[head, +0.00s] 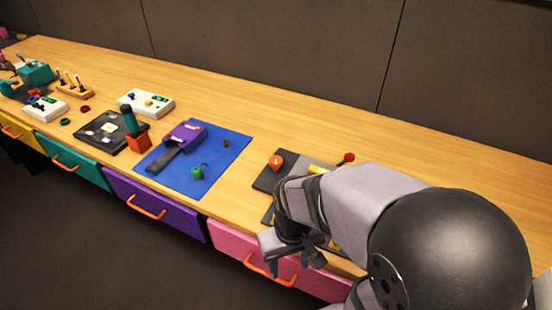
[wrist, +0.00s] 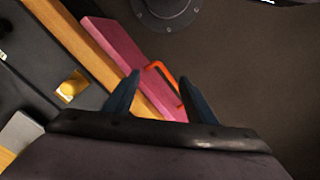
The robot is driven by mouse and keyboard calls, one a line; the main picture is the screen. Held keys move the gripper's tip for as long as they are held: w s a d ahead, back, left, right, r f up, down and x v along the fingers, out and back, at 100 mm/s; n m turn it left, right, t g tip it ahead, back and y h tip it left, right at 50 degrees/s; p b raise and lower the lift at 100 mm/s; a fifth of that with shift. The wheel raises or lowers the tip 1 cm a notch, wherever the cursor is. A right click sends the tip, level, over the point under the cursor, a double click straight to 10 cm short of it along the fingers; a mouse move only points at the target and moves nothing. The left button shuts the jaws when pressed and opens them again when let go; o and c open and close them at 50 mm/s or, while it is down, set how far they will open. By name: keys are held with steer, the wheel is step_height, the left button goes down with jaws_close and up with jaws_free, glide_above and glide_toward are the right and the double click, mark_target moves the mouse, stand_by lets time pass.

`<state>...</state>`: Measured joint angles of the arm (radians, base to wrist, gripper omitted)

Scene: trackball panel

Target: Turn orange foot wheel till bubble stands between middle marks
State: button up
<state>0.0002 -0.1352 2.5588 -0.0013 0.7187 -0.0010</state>
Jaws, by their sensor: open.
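An orange knob-like piece (head: 277,162) sits on the dark grey panel (head: 264,180) at the right part of the bench in the head view. It is small there, and I cannot tell whether it is the foot wheel. I can make out no bubble or marks; my arm covers much of this panel. My gripper (head: 295,266) is in front of the bench's edge, near the pink drawer. In the wrist view my gripper (wrist: 158,88) is open, with nothing between its fingers. A yellow piece (wrist: 71,87) on a dark surface shows left of them.
The pink drawer (head: 225,238) with an orange handle (wrist: 162,77) lies beyond my fingers. A red ball (head: 348,157) stands up by the panel. A blue mat (head: 222,160) with a purple box (head: 187,132) lies to the left. The bench's back strip is clear.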

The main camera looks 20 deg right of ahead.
mark_target(276, 160)
steer(key=w+d+r+m+p, duration=0.1)
steer(key=w+r+m+p, duration=0.1)
steer(key=w, duration=0.4)
steer(key=w+d+r+m+h+p, duration=0.1)
steer(key=w+r+m+p, duration=0.1)
steer(key=w+p, duration=0.3)
steer(key=w+d+r+m+t+p, duration=0.1)
steer(key=w+d+r+m+p, duration=0.1)
steer(key=w, duration=0.5)
step_height(276, 160, up, 2)
steer(key=shift+w+h+p, duration=0.1)
steer(key=shift+h+p, duration=0.2)
steer(key=shift+p, duration=0.35)
steer(key=w+r+m+t+h+p, duration=0.1)
steer(key=w+r+t+p, duration=0.15)
steer(key=w, duration=0.75)
steer(key=shift+d+p+x, duration=0.2)
steer(key=shift+p+x, duration=0.15)
steer(key=shift+x, duration=0.75)
steer(key=shift+d+p+x, duration=0.15)
steer(key=shift+p+x, duration=0.2)
steer(key=shift+x, duration=0.8)
steer(key=shift+d+p+x, duration=0.2)
steer(key=shift+p+x, duration=0.15)
steer(key=shift+x, duration=0.75)
steer(key=shift+r, duration=0.1)
steer(key=c, duration=1)
